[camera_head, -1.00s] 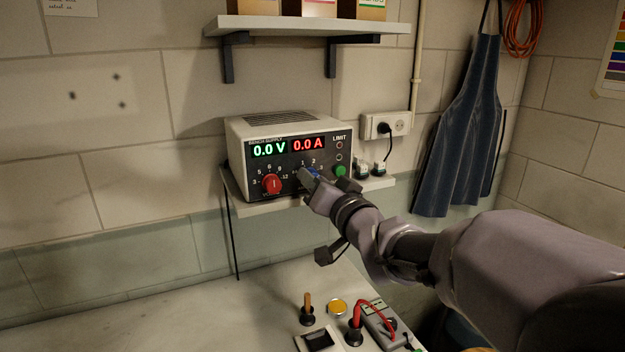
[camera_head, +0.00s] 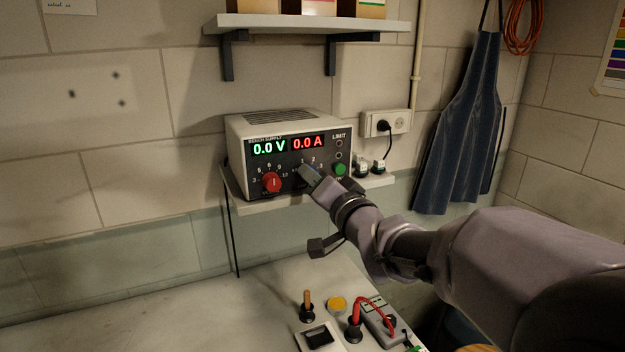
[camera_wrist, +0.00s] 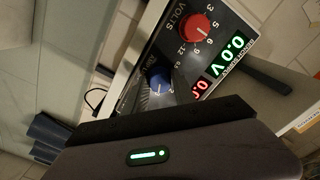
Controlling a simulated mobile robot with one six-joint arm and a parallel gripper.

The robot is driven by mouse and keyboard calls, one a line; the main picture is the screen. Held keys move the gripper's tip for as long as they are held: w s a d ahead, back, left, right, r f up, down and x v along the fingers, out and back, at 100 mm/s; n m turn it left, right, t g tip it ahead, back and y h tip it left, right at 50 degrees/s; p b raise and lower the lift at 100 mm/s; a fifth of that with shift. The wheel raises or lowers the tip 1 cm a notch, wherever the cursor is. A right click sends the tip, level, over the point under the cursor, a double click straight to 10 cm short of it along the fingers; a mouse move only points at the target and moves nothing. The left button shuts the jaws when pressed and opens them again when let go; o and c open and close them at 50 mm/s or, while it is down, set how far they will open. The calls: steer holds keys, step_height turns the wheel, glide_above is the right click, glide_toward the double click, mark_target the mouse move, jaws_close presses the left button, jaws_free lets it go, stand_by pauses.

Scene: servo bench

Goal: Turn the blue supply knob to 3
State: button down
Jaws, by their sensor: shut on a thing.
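The bench supply (camera_head: 240,165) stands on a small wall shelf, its displays reading 0.0 V and 0.0 A. My gripper (camera_head: 309,174) is at the right-hand dial of its front panel and shut on the blue knob. In the head view my gripper hides most of that knob. In the wrist view the blue knob (camera_wrist: 158,82) shows beyond the gripper body, with a light pointer mark. The number it points at is not clear to me; a 2 is readable beside it. The red volts knob (camera_head: 272,183) is to the left, apart from my gripper.
A green button (camera_head: 340,170) is close to the right of my gripper. A socket (camera_head: 386,124) with a black plug is on the wall. A shelf (camera_head: 305,24) hangs above the supply. The bench (camera_head: 150,318) below holds a yellow button (camera_head: 337,304) and a meter with a red lead.

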steer(key=c, duration=1.3)
jaws_free()
steer(key=p+v, duration=0.2)
steer(key=v, duration=1.5)
steer(key=shift+s, duration=0.15)
steer(key=shift+d, duration=0.1)
